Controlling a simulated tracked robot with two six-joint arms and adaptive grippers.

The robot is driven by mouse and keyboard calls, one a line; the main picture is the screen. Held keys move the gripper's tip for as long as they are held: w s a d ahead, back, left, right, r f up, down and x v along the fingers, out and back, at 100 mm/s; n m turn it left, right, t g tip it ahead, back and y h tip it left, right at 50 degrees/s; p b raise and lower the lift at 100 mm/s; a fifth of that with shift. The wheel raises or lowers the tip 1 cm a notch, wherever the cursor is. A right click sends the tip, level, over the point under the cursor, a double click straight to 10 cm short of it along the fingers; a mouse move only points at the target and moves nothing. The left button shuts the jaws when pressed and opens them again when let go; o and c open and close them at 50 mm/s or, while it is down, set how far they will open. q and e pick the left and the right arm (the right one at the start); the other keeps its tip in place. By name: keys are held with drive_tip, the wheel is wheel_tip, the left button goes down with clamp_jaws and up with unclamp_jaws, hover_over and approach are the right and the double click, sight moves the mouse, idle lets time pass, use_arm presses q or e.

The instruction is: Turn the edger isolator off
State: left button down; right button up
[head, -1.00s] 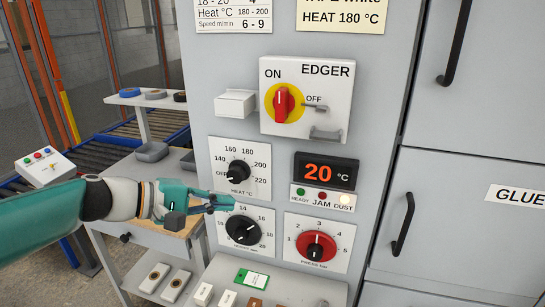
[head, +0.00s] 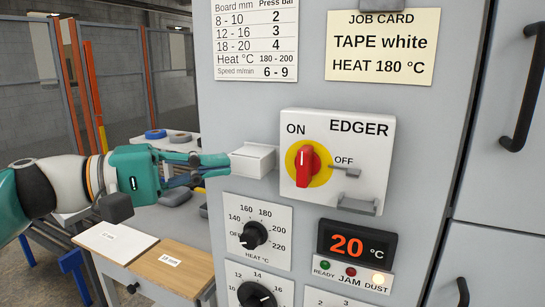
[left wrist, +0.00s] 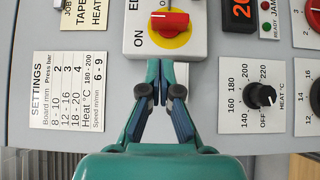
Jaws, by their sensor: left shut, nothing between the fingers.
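The edger isolator is a red handle (head: 307,166) on a yellow disc, on a white panel (head: 375,135) marked EDGER. The handle stands upright, with its mark towards the ON side; OFF is printed at its right. In the left wrist view the red handle (left wrist: 168,21) shows at the top, just beyond my fingertips. My left gripper (head: 224,160) is shut and empty, left of the isolator, its tips close to a white box (head: 253,160). I cannot tell if they touch it. It also fills the lower middle of the left wrist view (left wrist: 165,66). My right gripper is out of view.
A small latch (head: 345,170) and a bracket (head: 358,205) stick out right of and below the handle. The heat dial (head: 254,236) and red display (head: 347,244) sit below. A side table (head: 140,275) stands at lower left.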

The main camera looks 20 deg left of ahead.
sight(280, 153)
use_arm(q)
drive_tip(key=p+x, duration=0.2)
drive_tip(key=x, duration=0.8)
drive_tip(key=shift+p, duration=0.35)
drive_tip(key=shift+d+r+p, duration=0.1)
drive_tip(key=shift+p, duration=0.4)
drive_tip(key=shift+r+m+g+y+p, duration=0.2)
drive_tip(key=shift+m+g+y+p, duration=0.1)
drive_tip(key=shift+m+y+p, duration=0.3)
